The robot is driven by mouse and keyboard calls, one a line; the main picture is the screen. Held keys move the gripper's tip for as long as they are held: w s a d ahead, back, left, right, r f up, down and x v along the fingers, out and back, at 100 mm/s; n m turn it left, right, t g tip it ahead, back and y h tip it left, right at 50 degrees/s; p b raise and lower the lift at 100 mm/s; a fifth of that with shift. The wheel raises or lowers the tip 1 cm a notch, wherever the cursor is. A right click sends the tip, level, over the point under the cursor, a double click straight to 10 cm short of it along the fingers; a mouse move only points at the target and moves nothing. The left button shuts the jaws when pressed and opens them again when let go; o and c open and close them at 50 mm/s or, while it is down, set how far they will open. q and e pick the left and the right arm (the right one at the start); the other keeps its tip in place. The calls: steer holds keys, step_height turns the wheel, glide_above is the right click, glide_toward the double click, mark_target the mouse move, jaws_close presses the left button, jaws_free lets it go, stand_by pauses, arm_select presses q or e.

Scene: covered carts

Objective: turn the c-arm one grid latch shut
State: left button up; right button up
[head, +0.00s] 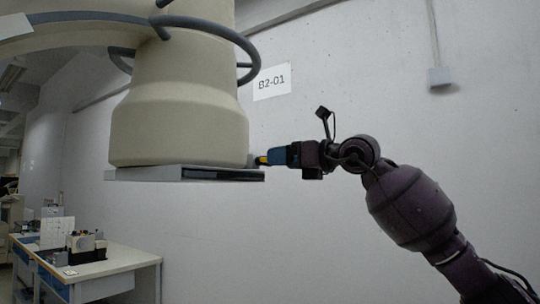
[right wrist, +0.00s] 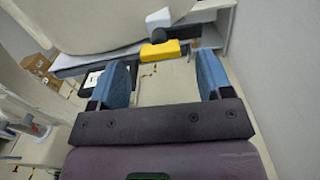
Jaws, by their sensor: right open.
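The c-arm's cream housing (head: 180,100) hangs at the upper left in the head view, with a flat grey grid plate (head: 150,174) under it. In the right wrist view, a yellow latch piece (right wrist: 161,50) with a dark bar beside it sits at the edge of the housing, beyond the fingers. A bit of yellow (head: 263,160) also shows in the head view at the fingertips. My right gripper (head: 272,157) is at the right side of the housing. Its blue fingers are open in the right wrist view (right wrist: 163,75), with nothing between them. My left gripper is out of view.
A blue-grey curved rail (head: 215,29) rings the upper housing. A worktable (head: 120,262) with equipment stands at the lower left. A pale wall with a B2-01 sign (head: 272,83) is behind. The space below the right arm looks clear.

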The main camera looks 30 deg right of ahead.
steer(key=x, duration=0.3)
steer(key=shift+w+a+p, duration=0.15)
steer(key=shift+w+p, duration=0.1)
steer(key=shift+p, duration=0.15)
steer(key=shift+w+a, duration=0.2)
steer(key=shift+w, duration=0.25)
steer(key=shift+c, duration=0.6)
steer(key=c, duration=0.8)
